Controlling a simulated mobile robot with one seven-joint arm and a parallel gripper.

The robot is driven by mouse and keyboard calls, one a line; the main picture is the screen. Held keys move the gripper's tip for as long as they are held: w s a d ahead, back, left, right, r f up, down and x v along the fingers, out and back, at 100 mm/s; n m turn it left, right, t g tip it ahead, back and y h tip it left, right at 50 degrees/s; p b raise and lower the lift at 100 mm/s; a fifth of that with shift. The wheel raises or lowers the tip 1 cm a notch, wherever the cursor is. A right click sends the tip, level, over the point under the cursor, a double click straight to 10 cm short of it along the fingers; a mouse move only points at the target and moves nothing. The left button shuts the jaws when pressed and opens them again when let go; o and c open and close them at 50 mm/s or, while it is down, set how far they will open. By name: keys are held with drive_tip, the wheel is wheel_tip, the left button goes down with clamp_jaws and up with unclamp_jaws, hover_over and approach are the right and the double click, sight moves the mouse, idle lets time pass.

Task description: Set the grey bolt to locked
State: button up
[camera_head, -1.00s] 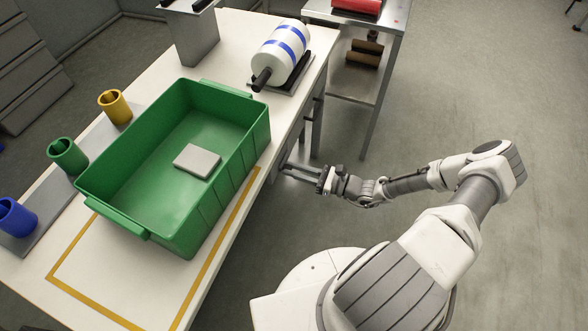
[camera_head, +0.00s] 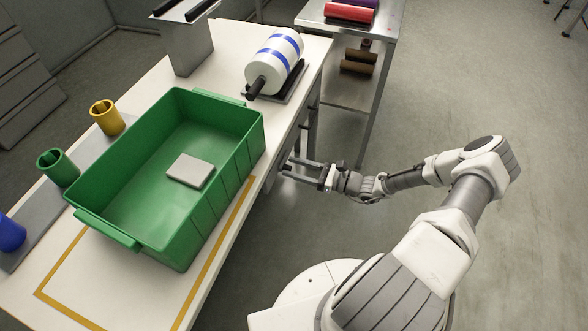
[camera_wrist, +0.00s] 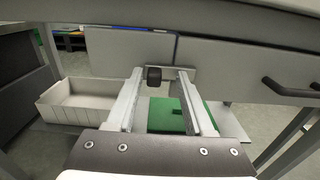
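In the wrist view, a short dark knob (camera_wrist: 153,74) sits at the junction of grey panels under the table edge. It seems to belong to the grey bolt, whose grey body I cannot clearly make out against the panels. My gripper (camera_wrist: 158,78) is open, with one finger on each side of the knob and visible gaps. In the head view, my gripper (camera_head: 287,167) reaches in at the table's right side, fingers pointing under the edge. The knob is hidden there.
A grey drawer front with a black handle (camera_wrist: 290,88) is right of the knob. A white bin (camera_wrist: 88,101) and a green object (camera_wrist: 165,114) are lower. On the table stand a green crate (camera_head: 105,229) and a film roll (camera_head: 274,62). Floor right of my arm is clear.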

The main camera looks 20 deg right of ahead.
drive_tip(key=v, duration=1.7)
drive_tip(key=shift+s+p, duration=0.15)
drive_tip(key=shift+p, duration=0.3)
drive_tip(key=shift+d, duration=0.1)
